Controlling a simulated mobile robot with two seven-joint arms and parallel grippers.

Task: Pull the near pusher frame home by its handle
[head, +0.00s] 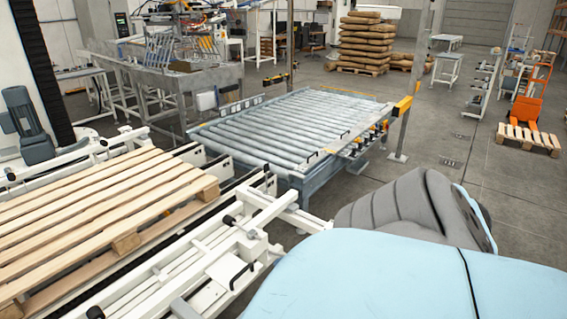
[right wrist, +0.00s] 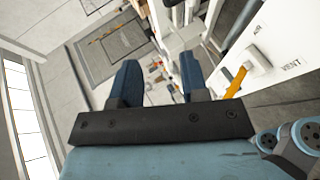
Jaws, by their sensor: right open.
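The near pusher frame (head: 185,262) is a white tubular frame at the bottom centre of the head view, beside the near side of a wooden pallet. A black handle (head: 240,273) stands on a white plate at its right part. My right arm covers the lower right of the head view and its gripper does not show there. In the right wrist view my right gripper (right wrist: 160,80) has its two blue fingers well apart, with nothing between them. I cannot make out the handle in that view. My left gripper is in neither view.
The wooden pallet (head: 110,205) lies at left on white rails. A roller conveyor (head: 285,125) stands behind it. A white panel (right wrist: 284,55) marked AIR and VENT, with a yellow lever (right wrist: 236,82), is close right of my right fingers. Open floor lies at right in the head view.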

